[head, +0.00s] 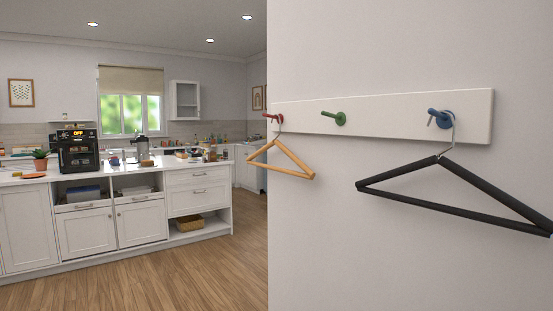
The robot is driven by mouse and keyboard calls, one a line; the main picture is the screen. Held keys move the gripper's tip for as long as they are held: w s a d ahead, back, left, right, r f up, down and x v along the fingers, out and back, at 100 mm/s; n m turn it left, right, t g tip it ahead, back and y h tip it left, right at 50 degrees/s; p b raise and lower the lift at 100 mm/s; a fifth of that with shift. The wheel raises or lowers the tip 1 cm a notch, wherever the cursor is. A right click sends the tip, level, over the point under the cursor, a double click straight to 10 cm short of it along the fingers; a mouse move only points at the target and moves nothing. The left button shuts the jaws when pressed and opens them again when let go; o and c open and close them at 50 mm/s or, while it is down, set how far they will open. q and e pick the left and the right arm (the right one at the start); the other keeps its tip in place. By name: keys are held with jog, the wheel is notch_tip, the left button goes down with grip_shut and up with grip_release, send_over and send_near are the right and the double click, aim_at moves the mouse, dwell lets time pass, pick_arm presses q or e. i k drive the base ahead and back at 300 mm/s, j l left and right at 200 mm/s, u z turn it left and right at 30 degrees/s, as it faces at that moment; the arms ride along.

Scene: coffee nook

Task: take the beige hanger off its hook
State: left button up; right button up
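The beige hanger (294,157), light wood in colour, hangs by its metal hook from the red hook (272,116) at the left end of a white rail (400,112) on the wall. Its left end reaches past the wall's edge. A black hanger (445,169) hangs from the blue hook (440,116) at the right end of the rail. The green hook (335,118) between them is empty. Neither of my grippers shows in the head view.
The wall around the rail is clear. Left of the wall's edge, a white kitchen island (113,215) stands farther back with a black coffee machine (77,151) on it. The wooden floor (150,281) in front of the island is free.

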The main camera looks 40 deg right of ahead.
aim_at(310, 175)
jog(key=z, duration=0.5)
jog(key=i+z, duration=0.15)
jog(key=z, duration=0.25)
jog(key=i+j+z, duration=0.15)
jog(key=z, duration=0.3)
jog(key=i+j+z, duration=0.1)
jog(key=z, duration=0.3)
jog(key=i+j+z, duration=0.2)
jog(key=j+z, duration=0.15)
jog(key=j, duration=0.25)
jog(key=i+j+z, duration=0.3)
jog(key=j, duration=0.4)
jog(key=j+z, duration=0.1)
jog(key=j, duration=0.4)
jog(key=i, duration=0.05)
